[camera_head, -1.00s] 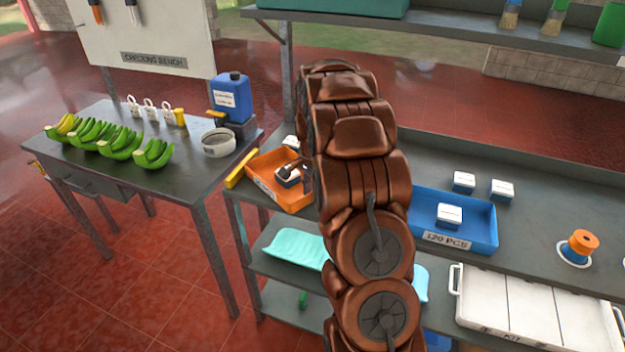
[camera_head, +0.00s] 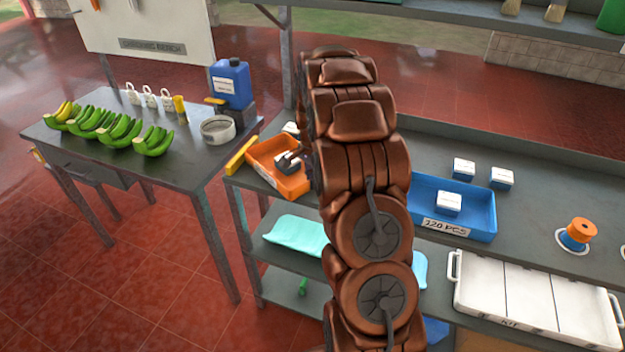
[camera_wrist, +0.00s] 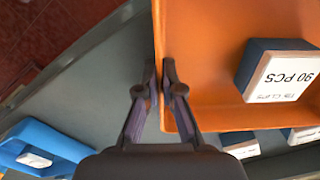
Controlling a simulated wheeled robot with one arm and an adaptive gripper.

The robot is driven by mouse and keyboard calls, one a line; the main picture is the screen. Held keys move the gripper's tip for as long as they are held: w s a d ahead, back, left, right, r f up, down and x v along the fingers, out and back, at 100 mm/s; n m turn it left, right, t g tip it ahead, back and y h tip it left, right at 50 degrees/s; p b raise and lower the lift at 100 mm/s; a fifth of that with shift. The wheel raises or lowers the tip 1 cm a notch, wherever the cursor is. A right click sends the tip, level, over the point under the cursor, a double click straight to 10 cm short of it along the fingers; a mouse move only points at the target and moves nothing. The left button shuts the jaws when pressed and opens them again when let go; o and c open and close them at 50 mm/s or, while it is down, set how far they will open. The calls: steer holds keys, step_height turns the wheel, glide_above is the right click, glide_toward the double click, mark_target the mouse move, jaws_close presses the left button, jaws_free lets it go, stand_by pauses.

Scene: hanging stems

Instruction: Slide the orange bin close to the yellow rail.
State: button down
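The orange bin (camera_head: 283,184) sits on the grey worktop near its left end, beside the yellow rail (camera_head: 241,157). A narrow gap seems to show between them in the head view. In the wrist view the orange bin (camera_wrist: 205,60) has one wall running between my fingers. My gripper (camera_wrist: 160,72) has one finger inside that wall and one outside, closed tightly about it. In the head view my gripper (camera_head: 290,161) shows only as a small dark shape at the bin, partly hidden by my arm. A white-topped box (camera_wrist: 281,71) labelled 90 PCS is in the bin.
A blue bin (camera_head: 470,231) stands to the right, with white boxes in and behind it. A white kit tray (camera_head: 535,300) and an orange-and-blue spool (camera_head: 579,234) are further right. A separate bench (camera_head: 180,165) with bananas stands left, beyond a floor gap.

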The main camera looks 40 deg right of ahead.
steer(key=shift+w+a, duration=0.15)
steer(key=shift+w+a+r+b, duration=0.1)
steer(key=shift+w+a+b, duration=0.25)
steer(key=shift+w+a, duration=0.4)
steer(key=c, duration=1.2)
jaws_free()
steer(key=shift+w+d, duration=0.1)
steer(key=shift+o, duration=0.8)
steer(key=shift+w, duration=0.15)
steer(key=o, duration=0.3)
steer(key=shift+o, duration=0.2)
steer(key=shift+s+d, duration=0.1)
steer(key=shift+s, duration=0.1)
steer(key=shift+s, duration=0.1)
